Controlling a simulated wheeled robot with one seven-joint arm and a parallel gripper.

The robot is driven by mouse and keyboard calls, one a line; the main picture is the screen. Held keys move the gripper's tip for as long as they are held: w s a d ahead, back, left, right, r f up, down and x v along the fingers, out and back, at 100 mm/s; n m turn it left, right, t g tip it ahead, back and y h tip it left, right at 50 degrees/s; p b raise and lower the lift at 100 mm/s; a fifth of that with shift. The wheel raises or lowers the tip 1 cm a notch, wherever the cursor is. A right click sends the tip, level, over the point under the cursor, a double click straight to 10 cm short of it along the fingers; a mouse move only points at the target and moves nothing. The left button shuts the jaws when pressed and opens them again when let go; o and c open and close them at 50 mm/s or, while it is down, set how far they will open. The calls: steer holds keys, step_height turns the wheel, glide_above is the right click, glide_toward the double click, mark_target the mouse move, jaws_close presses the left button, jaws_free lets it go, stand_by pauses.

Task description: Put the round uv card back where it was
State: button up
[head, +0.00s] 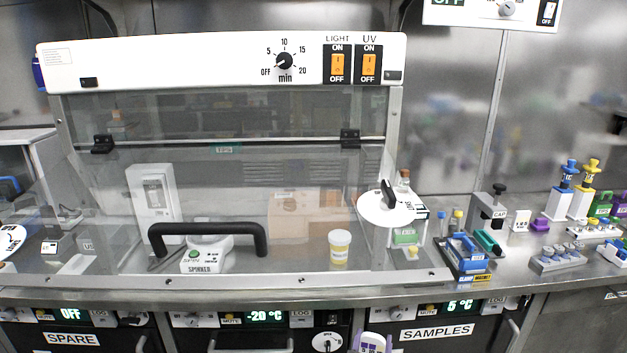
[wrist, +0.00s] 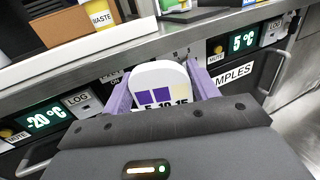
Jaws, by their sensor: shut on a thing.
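My gripper (wrist: 158,84) has purple fingers and is shut on a white card with a rounded top, the round uv card (wrist: 158,74). The card shows purple and yellow squares above the numbers 5, 10 and 15. In the head view, my gripper (head: 373,343) shows at the bottom edge, in front of the drawer fronts and below the bench edge. The lower part of the card is hidden by my gripper body in the wrist view.
A glass-fronted cabinet (head: 220,67) with a black handle (head: 207,240) stands on the steel bench. A waste cup (head: 339,247) is behind its glass. A round white disc (head: 390,208) is at its right. Racks and blocks (head: 467,253) crowd the bench right. Drawers marked SAMPLES (head: 437,333) are below.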

steer(key=shift+s+d+r+p, duration=0.1)
steer(key=shift+s+d+p, duration=0.2)
steer(key=shift+d+p, duration=0.25)
steer(key=shift+d+r+n+p, duration=0.3)
steer(key=shift+d+r+p, duration=0.25)
steer(key=shift+p, duration=0.7)
steer(key=r+y+p, duration=0.1)
steer(key=p, duration=0.2)
steer(key=r+n+y+p, duration=0.1)
steer(key=p, duration=0.2)
steer(key=shift+s+a+r+y, duration=0.2)
steer(key=shift+s+r+y, duration=0.1)
steer(key=s+a+f+n+y+p, duration=0.1)
steer(key=s+f+y+p, duration=0.1)
steer(key=s+p, duration=0.4)
steer(key=shift+a+f+n+t, duration=0.3)
steer(key=shift+f+n, duration=0.1)
steer(key=shift+f, duration=0.05)
